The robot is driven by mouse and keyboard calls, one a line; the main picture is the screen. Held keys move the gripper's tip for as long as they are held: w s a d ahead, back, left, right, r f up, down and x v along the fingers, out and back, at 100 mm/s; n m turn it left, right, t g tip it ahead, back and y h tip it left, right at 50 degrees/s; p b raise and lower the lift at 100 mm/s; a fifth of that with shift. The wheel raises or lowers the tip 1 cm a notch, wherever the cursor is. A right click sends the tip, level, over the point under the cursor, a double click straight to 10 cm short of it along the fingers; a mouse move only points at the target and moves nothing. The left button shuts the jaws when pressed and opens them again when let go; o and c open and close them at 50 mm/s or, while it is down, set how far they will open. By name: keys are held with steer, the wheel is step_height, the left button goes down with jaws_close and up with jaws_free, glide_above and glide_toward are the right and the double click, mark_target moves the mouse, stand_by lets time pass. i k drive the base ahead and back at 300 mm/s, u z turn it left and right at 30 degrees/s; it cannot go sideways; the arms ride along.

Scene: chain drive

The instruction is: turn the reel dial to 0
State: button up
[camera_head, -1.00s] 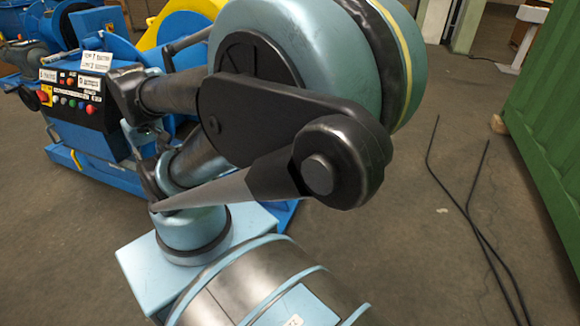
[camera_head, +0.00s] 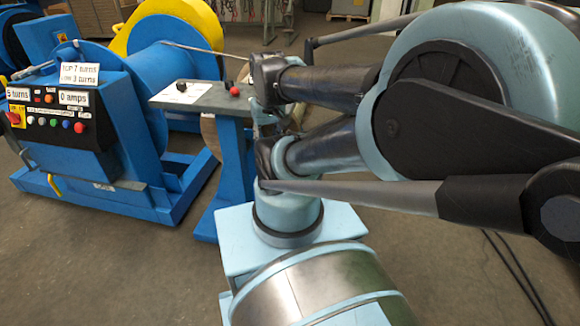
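A blue pedestal with a grey top plate (camera_head: 205,97) stands left of my arm. On its plate are a small black knob (camera_head: 182,87), a white label and a red button (camera_head: 234,90). I cannot tell whether the knob is the reel dial or where it points. My gripper (camera_head: 261,122) is at the arm's far end, just right of the plate, mostly hidden by my own arm links. Its fingers cannot be made out.
A blue winch (camera_head: 115,120) with a drum fills the left. A yellow-rimmed reel (camera_head: 175,20) stands behind it, with a cable running right. A sign (camera_head: 80,75) above the panel reads "TOP 7 turns, LOW 3 turns". Bare floor (camera_head: 110,260) lies in front.

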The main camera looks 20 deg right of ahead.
mark_target(181, 86)
steer(key=z, duration=1.1)
steer(key=k, duration=2.25)
steer(key=u, duration=0.55)
steer(key=i, duration=1)
